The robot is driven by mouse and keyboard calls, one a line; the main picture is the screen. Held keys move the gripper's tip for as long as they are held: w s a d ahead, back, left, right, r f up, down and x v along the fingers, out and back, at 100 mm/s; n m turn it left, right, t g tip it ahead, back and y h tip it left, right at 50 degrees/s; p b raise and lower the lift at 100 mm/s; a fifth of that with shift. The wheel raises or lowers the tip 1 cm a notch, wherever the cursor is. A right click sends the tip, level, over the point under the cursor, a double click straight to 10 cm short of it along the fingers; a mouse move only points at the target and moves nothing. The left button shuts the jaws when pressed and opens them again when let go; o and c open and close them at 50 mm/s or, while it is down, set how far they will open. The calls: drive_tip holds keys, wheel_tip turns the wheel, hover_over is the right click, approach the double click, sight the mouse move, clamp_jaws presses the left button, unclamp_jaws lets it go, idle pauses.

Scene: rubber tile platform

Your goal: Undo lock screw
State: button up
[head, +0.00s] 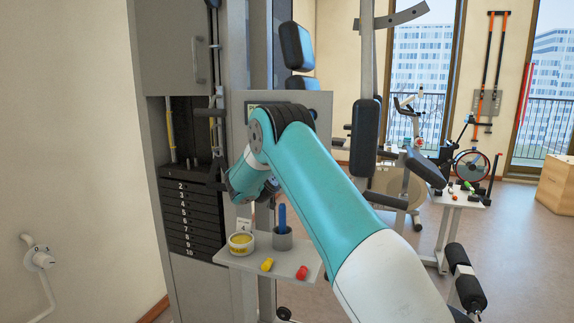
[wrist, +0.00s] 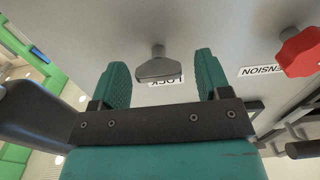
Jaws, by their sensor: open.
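The lock screw (wrist: 159,67) shows in the wrist view as a grey knob on a short stem. It stands out from a grey panel, beside a label that reads LOCK upside down. My gripper (wrist: 162,75) is open, with one teal finger to the left of the knob and the other to the right. Clear gaps show between the knob and both fingers. In the head view my arm hides the lock screw and my gripper's fingertips.
A red knob (wrist: 302,52) by an EXTENSION label sits right of my gripper. In the head view a small shelf (head: 250,262) below my arm holds a tub (head: 241,243), a cup (head: 283,238) and red and yellow pieces. A weight stack (head: 190,218) stands left.

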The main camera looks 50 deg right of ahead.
drive_tip(key=shift+w+d, duration=0.1)
drive_tip(key=shift+d, duration=0.35)
drive_tip(key=shift+c, duration=0.4)
drive_tip(key=c, duration=0.8)
drive_tip(key=shift+c, duration=0.2)
